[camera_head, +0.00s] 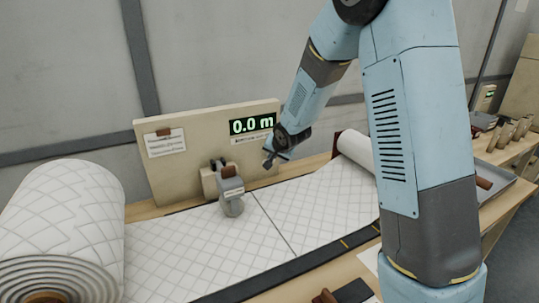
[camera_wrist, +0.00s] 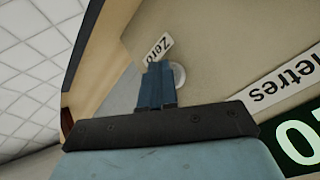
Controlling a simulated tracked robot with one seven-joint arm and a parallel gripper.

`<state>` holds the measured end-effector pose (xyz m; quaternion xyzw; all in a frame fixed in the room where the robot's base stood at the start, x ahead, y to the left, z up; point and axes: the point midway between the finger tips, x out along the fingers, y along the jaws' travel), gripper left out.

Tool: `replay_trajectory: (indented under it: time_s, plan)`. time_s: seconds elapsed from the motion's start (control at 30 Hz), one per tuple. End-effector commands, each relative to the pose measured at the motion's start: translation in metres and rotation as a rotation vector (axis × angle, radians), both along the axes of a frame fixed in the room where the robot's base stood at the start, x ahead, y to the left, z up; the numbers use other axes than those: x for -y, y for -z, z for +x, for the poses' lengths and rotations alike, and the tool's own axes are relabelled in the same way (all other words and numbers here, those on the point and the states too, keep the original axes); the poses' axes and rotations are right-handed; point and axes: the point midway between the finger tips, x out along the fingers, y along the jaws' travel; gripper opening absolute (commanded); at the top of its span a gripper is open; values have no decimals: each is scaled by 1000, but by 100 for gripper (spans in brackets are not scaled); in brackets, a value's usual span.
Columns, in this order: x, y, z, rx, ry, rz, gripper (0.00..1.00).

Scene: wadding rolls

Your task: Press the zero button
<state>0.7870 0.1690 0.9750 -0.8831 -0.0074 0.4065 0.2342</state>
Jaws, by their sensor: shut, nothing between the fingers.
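The zero button (camera_wrist: 180,75) is a small pale round button on the beige panel, beside a tilted white label reading "Zero" (camera_wrist: 159,47). My gripper's shut, empty fingers (camera_wrist: 157,68) lie just left of the button in the wrist view and cover part of its edge. I cannot tell whether they touch it or the panel. The button cannot be made out in the head view.
A large quilted white roll (camera_head: 75,205) stands at the left. Its sheet (camera_head: 185,255) runs across the bench to a smaller roll (camera_head: 355,150) at the right. A grey device (camera_head: 231,193) stands on the sheet before the panel (camera_head: 190,180). A tray (camera_head: 505,185) lies at the far right.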

Motion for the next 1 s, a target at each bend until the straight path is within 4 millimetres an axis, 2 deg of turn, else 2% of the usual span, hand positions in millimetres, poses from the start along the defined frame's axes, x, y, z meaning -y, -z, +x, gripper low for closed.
replay_trajectory:
  time_s: [0.4, 0.77, 1.0]
  plan:
    - [7, -1, -15, 1, 1, 1, 0]
    - [7, -1, -17, 0, 0, 0, 0]
    - [15, -1, -34, 0, 2, 1, 0]
